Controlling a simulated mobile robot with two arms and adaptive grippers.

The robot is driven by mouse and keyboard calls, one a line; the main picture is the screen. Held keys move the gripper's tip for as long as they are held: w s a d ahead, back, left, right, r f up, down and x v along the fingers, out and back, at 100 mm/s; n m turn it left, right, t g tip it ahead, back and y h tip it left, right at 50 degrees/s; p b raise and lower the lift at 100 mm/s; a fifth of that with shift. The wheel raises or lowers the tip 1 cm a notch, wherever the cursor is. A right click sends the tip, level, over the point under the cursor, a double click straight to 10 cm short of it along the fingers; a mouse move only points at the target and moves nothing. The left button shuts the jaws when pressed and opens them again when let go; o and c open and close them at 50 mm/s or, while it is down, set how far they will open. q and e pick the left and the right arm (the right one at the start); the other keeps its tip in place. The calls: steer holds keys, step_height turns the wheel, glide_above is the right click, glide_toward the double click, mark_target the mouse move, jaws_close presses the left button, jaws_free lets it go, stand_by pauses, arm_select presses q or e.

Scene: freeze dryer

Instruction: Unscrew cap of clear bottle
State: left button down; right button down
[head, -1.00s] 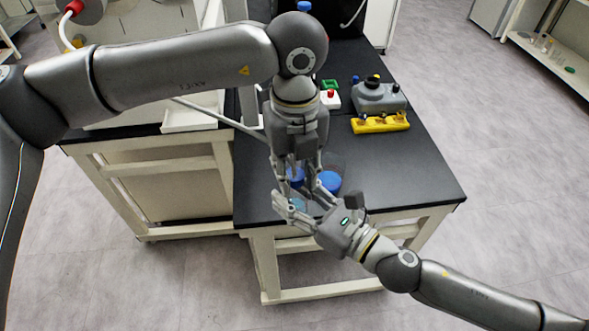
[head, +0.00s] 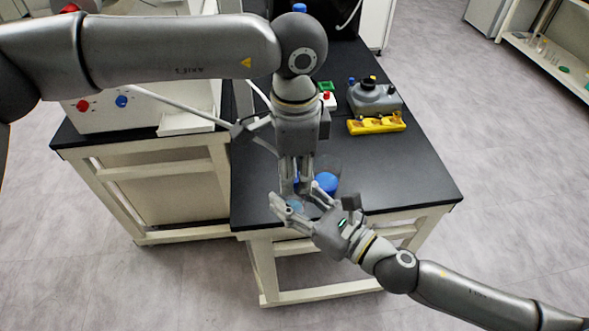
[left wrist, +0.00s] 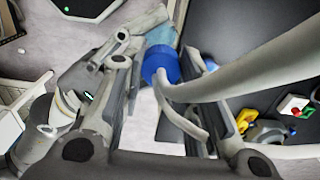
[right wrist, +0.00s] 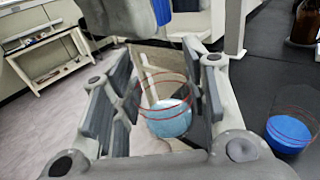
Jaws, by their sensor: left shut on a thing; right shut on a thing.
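My left gripper (head: 290,190) points down over the table's front edge. It is shut on a blue cap (left wrist: 160,64), which shows between its fingers in the left wrist view and at the top of the right wrist view (right wrist: 162,11). My right gripper (head: 300,208) reaches in from the front right, shut around the clear bottle (right wrist: 165,92). The bottle has red rings and pale blue liquid, and looks roughly upright below the cap. Whether cap and bottle still touch is hidden.
A second clear container (right wrist: 291,130) with blue contents stands close by on the black table (head: 400,180). A yellow rack (head: 377,124) and a grey device (head: 375,97) stand farther back. A pale rod (head: 190,107) extends near my left gripper. The table's right side is clear.

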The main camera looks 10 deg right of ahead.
arm_select(q)
steer(key=shift+s, duration=0.15)
steer(key=c, duration=1.1)
jaws_free()
steer(key=shift+r, duration=0.1)
